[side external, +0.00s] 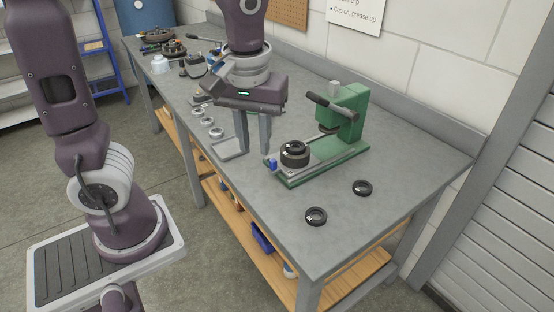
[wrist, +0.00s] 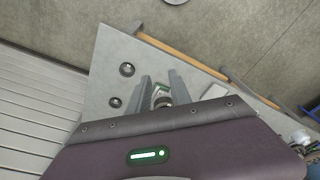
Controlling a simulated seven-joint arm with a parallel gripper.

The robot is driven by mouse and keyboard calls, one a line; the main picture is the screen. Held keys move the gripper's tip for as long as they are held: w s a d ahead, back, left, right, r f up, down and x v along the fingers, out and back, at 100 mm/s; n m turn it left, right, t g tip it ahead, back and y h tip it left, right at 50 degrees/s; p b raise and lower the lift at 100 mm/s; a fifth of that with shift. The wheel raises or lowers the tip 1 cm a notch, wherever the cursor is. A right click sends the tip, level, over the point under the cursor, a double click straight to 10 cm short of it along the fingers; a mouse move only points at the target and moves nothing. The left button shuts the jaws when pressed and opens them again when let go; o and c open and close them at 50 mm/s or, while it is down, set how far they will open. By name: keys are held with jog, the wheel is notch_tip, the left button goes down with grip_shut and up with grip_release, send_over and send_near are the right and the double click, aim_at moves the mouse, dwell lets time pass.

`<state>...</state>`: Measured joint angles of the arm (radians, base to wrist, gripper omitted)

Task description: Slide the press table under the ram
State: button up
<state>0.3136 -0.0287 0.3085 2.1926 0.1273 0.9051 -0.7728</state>
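The green press (side external: 343,112) stands on the bench with a dark lever handle (side external: 330,106) at its head. The press table (side external: 290,166) sits on the rails of the green base, toward the end away from the press column, and is out from under the ram. A dark round hub (side external: 295,154) rests on it, and a blue knob (side external: 273,163) is at its near end. My gripper (side external: 253,153) points down just left of the blue knob, fingers apart with nothing visible between them. In the wrist view the fingers (wrist: 160,78) frame part of the press and the dark hub (wrist: 162,101).
Two black rings, one nearer the front (side external: 316,216) and one to the right (side external: 362,187), lie on the bench (side external: 400,165). A shallow grey tray (side external: 229,149) and several metal rings (side external: 208,122) are left of my gripper. Tools and a white bottle (side external: 160,64) are at the far end.

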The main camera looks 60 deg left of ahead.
aim_at(275, 161)
jog(key=w+a+f+n+y, duration=0.2)
jog(key=w+f+n+y, duration=0.1)
jog(key=w+f+y, duration=0.1)
jog(key=w+a+f+n+y, duration=0.2)
jog(key=w+f+n+y, duration=0.1)
jog(key=f, duration=0.4)
jog(key=w+a+f+n+g+y, duration=0.1)
jog(key=w+a+f+n+y, duration=0.1)
jog(key=w+f+n+y, duration=0.1)
jog(key=shift+w+a+f+n+y, duration=0.2)
jog(key=shift+w+f+y, duration=0.3)
jog(key=shift+f, duration=0.3)
jog(key=shift+w+a+f+n+y, duration=0.15)
jog(key=shift+w+f+y, duration=0.25)
jog(key=shift+w+f, duration=0.4)
jog(key=shift+f, duration=0.1)
jog(key=shift+w+a+f+y, duration=0.1)
jog(key=shift+w+a+y, duration=0.05)
jog(key=shift+y, duration=0.25)
jog(key=x, duration=0.7)
grip_shut()
